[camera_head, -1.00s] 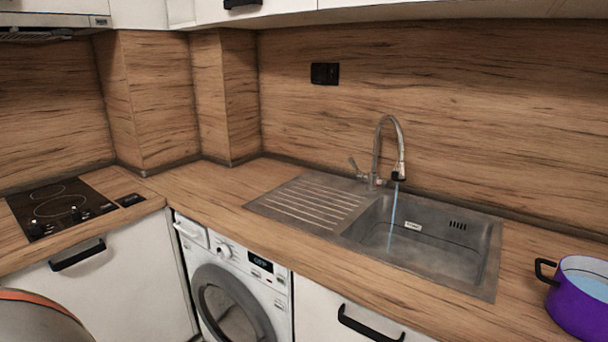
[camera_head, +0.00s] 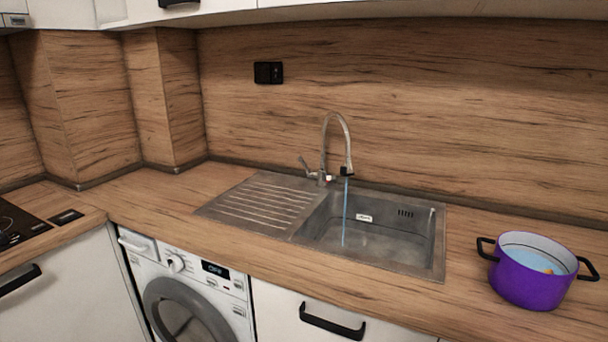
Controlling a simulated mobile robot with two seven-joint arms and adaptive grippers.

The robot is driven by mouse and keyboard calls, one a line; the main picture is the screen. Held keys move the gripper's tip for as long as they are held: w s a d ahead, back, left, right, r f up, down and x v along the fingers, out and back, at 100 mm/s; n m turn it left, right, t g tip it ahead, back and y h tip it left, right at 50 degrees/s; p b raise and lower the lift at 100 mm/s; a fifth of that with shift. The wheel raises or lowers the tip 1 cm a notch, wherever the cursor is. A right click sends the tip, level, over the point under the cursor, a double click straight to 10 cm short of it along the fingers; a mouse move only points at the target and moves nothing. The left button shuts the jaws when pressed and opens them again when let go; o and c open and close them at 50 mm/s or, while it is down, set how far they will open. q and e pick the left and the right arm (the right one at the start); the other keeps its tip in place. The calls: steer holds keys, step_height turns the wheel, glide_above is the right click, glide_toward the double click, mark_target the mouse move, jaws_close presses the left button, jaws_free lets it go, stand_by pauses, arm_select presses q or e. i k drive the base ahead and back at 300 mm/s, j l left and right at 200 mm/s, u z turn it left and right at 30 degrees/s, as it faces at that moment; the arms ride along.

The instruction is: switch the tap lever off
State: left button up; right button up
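The tap (camera_head: 337,128) is a tall metal gooseneck at the back edge of the sink, beside the drainer. Its lever (camera_head: 306,165) sticks up and to the left from the base of the tap. A stream of water (camera_head: 345,212) runs from the spout down into the steel sink basin (camera_head: 400,250). Neither of my grippers is in view.
A purple pot (camera_head: 532,284) with black handles stands on the counter right of the sink, holding bluish liquid and a small orange-yellow thing. A cooktop (camera_head: 18,222) is at far left. A washing machine (camera_head: 190,285) is under the counter. Bare wooden counter (camera_head: 260,254) lies before the sink.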

mark_target(310, 172)
steer(key=i+l+u, duration=0.1)
steer(key=u, duration=0.3)
steer(key=i+l+u, duration=0.2)
steer(key=u, duration=0.2)
steer(key=i+l+u, duration=0.2)
steer(key=u, duration=0.15)
